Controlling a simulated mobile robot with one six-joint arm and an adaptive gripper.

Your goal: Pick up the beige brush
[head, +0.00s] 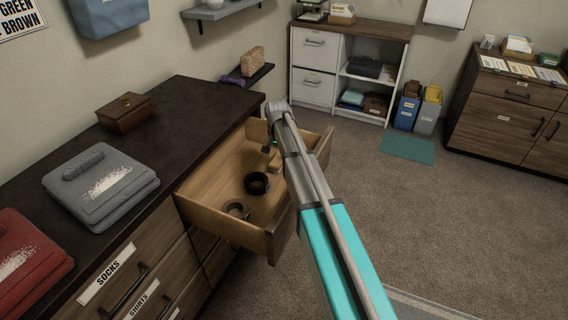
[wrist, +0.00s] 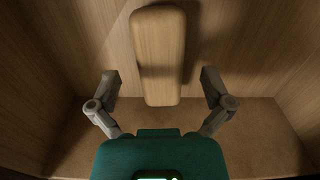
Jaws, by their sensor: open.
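The beige brush (wrist: 158,50) shows in the wrist view as a long, smooth, rounded wooden piece. It lies on the wooden drawer floor, and only its top side shows. A small beige part of it seems to show in the head view (head: 275,161), mostly hidden by my arm. My gripper (wrist: 160,82) is open above the drawer floor, with one finger on each side of the brush's near end. Both fingers look clear of it. In the head view my gripper (head: 270,146) reaches down into the drawer, partly hidden.
The open drawer (head: 202,217) has walls around my gripper. A black coil (head: 257,183) and a brown coil (head: 236,208) lie in its nearer part. A grey brush (head: 84,164) rests on folded grey cloth (head: 122,205) on the dresser top, beside a wooden box (head: 126,114).

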